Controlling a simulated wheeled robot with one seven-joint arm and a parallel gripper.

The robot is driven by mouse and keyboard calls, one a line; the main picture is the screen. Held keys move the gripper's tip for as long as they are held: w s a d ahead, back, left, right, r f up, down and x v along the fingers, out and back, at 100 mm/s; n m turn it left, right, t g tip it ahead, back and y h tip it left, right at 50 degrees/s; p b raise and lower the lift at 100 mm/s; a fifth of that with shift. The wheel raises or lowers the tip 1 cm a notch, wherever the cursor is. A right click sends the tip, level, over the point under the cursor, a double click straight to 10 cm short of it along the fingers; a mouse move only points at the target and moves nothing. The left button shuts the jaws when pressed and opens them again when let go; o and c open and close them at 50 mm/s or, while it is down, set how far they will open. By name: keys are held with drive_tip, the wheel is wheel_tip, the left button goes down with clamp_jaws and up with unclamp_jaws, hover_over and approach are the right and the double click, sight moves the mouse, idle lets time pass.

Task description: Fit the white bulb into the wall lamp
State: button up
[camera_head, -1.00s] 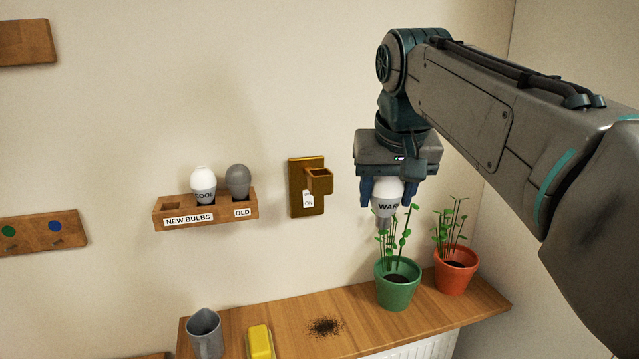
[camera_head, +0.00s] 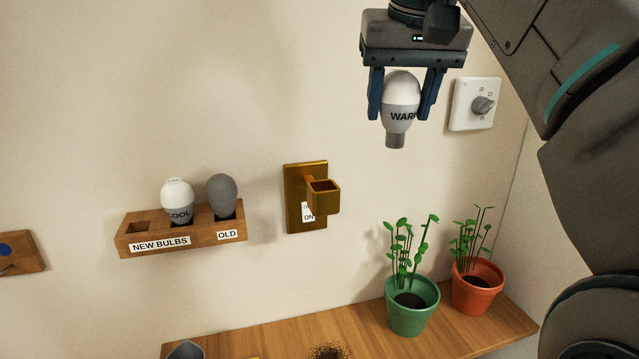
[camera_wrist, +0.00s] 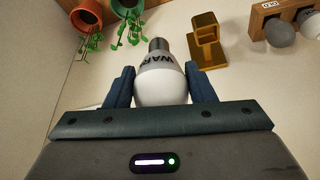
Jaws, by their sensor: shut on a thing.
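My gripper (camera_head: 402,95) is shut on a white bulb (camera_head: 401,90) with a grey band marked "WAR", the rest of the word cut off. The bulb hangs upright with its metal base pointing down. It also shows between the fingers in the wrist view (camera_wrist: 160,82). The brass wall lamp (camera_head: 323,196) is on the wall, below and to the left of the bulb, apart from it. Its square socket is open at the top and looks empty. A label on it reads "ON". The lamp also shows in the wrist view (camera_wrist: 207,42).
A wooden rack (camera_head: 135,245) left of the lamp holds a white "COOL" bulb (camera_head: 178,200) and a grey bulb (camera_head: 222,195) at "OLD"; its left slot is empty. Green (camera_head: 412,312) and orange (camera_head: 478,290) plant pots stand on the shelf (camera_head: 290,335). A dial (camera_head: 474,104) is right of my gripper.

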drive_tip(key=shift+w+a+f+p, duration=0.15)
drive_tip(key=shift+w+a+f, duration=1)
drive_tip(key=shift+a+f, duration=0.55)
drive_tip(key=shift+w+a+f+p, duration=0.1)
drive_tip(key=shift+w+a+f, duration=1.2)
drive_tip(key=shift+f, duration=0.65)
drive_tip(key=shift+w+a+f+p, duration=0.15)
drive_tip(key=shift+w+a+f, duration=0.85)
drive_tip(key=shift+a+f, duration=0.75)
drive_tip(key=shift+f, duration=0.35)
drive_tip(key=o, duration=1)
drive_tip(key=shift+c, duration=0.2)
drive_tip(key=shift+r, duration=0.1)
drive_tip(key=shift+r, duration=0.55)
drive_tip(key=v, duration=1.1)
drive_tip(key=shift+s+p, duration=0.25)
drive_tip(key=shift+p, duration=0.2)
